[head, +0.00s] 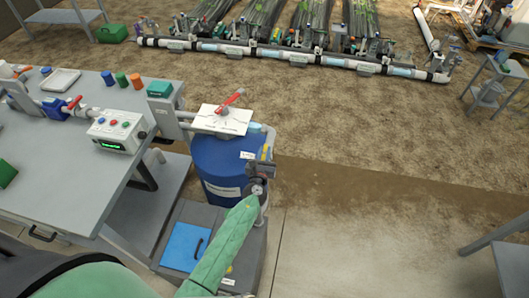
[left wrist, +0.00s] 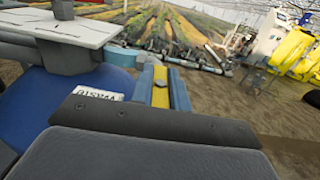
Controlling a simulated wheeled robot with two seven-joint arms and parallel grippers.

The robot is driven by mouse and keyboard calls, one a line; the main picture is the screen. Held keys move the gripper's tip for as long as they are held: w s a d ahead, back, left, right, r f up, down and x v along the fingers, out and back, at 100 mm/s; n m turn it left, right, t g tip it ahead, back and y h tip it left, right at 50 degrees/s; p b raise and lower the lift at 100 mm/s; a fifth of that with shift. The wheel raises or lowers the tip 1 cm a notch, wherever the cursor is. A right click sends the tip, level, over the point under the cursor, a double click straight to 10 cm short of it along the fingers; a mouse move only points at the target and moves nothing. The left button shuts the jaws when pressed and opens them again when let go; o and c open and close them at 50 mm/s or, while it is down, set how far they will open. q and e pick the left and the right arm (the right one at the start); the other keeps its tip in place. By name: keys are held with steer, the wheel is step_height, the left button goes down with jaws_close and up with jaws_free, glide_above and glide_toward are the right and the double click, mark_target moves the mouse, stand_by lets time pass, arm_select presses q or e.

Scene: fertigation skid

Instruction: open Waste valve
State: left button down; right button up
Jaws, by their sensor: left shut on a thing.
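My left gripper (head: 264,157) is beside the blue drum, at the pipe end right of it. In the left wrist view, its two fingers (left wrist: 162,90) stand on either side of a yellow piece, which looks like the lever of the Waste valve (left wrist: 160,86). The gripper is shut on it. A white label (left wrist: 100,92) reading "Waste", upside down, is just left of the fingers; it also shows in the head view (head: 247,155). The valve body and the lever's exact angle are mostly hidden. My right gripper is not in view.
A white dial plate with a red lever (head: 232,98) sits above the blue drum (head: 218,165). A grey bench (head: 60,165) with a control box (head: 117,131) stands left. A grey box with a blue panel (head: 183,247) is below.

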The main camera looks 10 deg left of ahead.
arm_select(q)
steer(key=c, duration=1.4)
jaws_free()
steer(key=shift+o, duration=0.2)
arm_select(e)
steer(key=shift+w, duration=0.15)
